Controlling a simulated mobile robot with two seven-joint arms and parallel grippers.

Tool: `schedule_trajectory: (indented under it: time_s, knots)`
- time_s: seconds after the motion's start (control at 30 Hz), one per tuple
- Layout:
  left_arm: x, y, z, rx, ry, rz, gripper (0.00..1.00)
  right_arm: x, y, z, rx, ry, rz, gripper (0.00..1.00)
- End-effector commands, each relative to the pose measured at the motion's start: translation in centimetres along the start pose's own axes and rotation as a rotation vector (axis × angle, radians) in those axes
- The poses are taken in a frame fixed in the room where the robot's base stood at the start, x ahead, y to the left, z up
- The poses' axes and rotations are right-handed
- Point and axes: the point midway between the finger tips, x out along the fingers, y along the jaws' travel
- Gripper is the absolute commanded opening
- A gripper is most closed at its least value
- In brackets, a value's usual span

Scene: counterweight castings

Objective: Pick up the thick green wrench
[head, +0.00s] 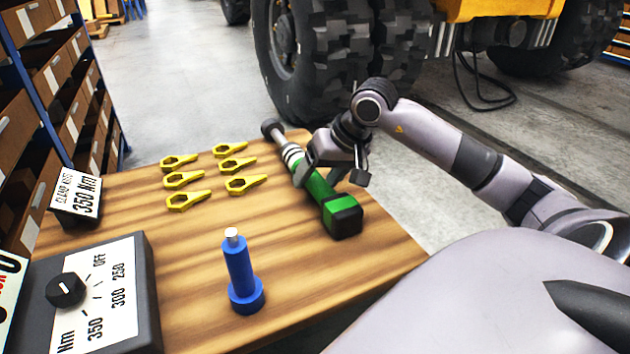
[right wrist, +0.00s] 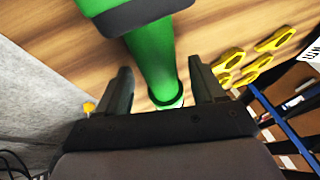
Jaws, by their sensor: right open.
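The thick green wrench (head: 318,186) lies on the wooden table (head: 290,279) near its right edge. It has a black block at its near end and a grey head at its far end. My right gripper (head: 334,180) is over its middle. In the right wrist view the open fingers (right wrist: 160,92) stand on either side of the green body (right wrist: 155,60), with gaps visible. I cannot tell whether the fingers touch it. My left gripper is not in view.
Several yellow wrenches (head: 186,200) lie left of the green wrench. A blue post (head: 240,270) stands at the front. A dial box (head: 100,295) and a 350 Nm sign (head: 78,196) stand at the left. A large vehicle tire (head: 312,60) is behind the table.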

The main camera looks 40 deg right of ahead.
Motion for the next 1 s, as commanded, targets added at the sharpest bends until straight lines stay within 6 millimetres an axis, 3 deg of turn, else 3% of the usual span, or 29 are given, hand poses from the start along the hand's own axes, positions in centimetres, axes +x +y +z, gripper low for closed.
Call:
schedule_trajectory:
  time_s: [0.63, 0.67, 0.83, 0.87, 1.0]
  knots:
    - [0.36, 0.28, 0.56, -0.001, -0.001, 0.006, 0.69, 0.27, 0.09, 0.13, 0.000, -0.001, -0.001, 0.68]
    - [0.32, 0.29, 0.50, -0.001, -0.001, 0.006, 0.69, 0.23, 0.06, 0.12, 0.000, -0.001, -0.001, 0.61]
    - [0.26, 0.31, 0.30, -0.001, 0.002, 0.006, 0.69, 0.21, 0.07, 0.12, 0.000, -0.001, -0.001, 0.06]
    - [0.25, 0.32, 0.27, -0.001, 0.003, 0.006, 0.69, 0.21, 0.07, 0.12, 0.000, -0.001, 0.000, 0.00]
    - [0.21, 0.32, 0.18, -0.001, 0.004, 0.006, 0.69, -0.07, -0.03, -0.15, 0.000, 0.008, -0.004, 0.00]
